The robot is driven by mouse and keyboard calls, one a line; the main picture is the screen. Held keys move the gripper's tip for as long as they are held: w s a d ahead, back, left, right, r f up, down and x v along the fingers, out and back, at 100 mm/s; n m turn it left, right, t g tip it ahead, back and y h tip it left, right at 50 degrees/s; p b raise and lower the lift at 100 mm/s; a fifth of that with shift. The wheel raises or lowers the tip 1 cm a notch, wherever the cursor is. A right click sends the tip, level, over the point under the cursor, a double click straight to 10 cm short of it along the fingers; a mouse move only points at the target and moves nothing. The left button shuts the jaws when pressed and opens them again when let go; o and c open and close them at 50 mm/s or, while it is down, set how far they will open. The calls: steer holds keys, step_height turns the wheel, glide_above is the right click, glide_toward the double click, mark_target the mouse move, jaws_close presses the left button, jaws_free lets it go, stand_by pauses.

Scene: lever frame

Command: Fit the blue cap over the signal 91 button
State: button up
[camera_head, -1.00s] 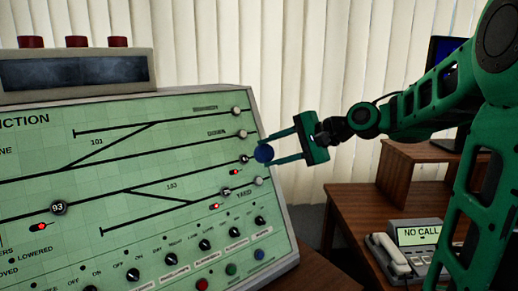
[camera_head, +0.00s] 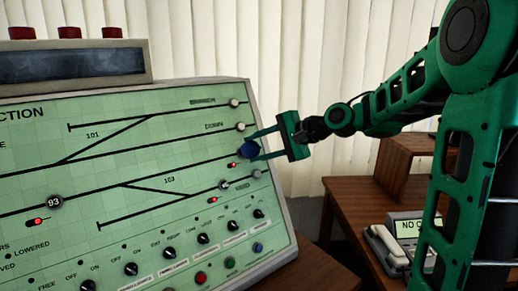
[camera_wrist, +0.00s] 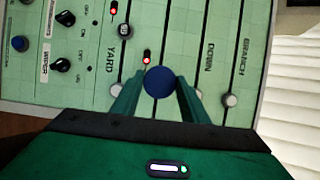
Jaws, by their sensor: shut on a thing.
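The blue cap (camera_head: 248,149) is a small dark-blue round piece. My gripper (camera_head: 254,148) is shut on it, with one green finger on each side. It also shows in the wrist view as a blue disc (camera_wrist: 160,83) between the fingertips. The cap is at the right side of the sloped green panel (camera_head: 150,170), in front of the right end of a track line. It hides the button there. Whether the cap touches the panel or is just off it, I cannot tell. No "91" label is readable, so I cannot confirm which button is signal 91.
Pale buttons stand above the cap (camera_head: 239,127) and below it (camera_head: 257,174). A red lamp (camera_head: 232,165) is just below left. Black knobs (camera_head: 203,238) line the lower panel. A telephone (camera_head: 395,240) sits on the wooden desk at right.

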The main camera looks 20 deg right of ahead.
steer(key=shift+w+a+f, duration=0.25)
steer(key=shift+w+f, duration=0.2)
steer(key=shift+w, duration=0.4)
steer(key=shift+w+a+f, duration=0.25)
steer(key=shift+w+f, duration=0.2)
steer(key=shift+w, duration=0.35)
steer(key=o, duration=1.6)
steer(key=shift+s, duration=0.1)
steer(key=s+d+r, duration=0.2)
steer(key=s+r, duration=0.1)
steer(key=s, duration=0.3)
steer(key=shift+s+r, duration=0.3)
steer(key=shift+r, duration=0.1)
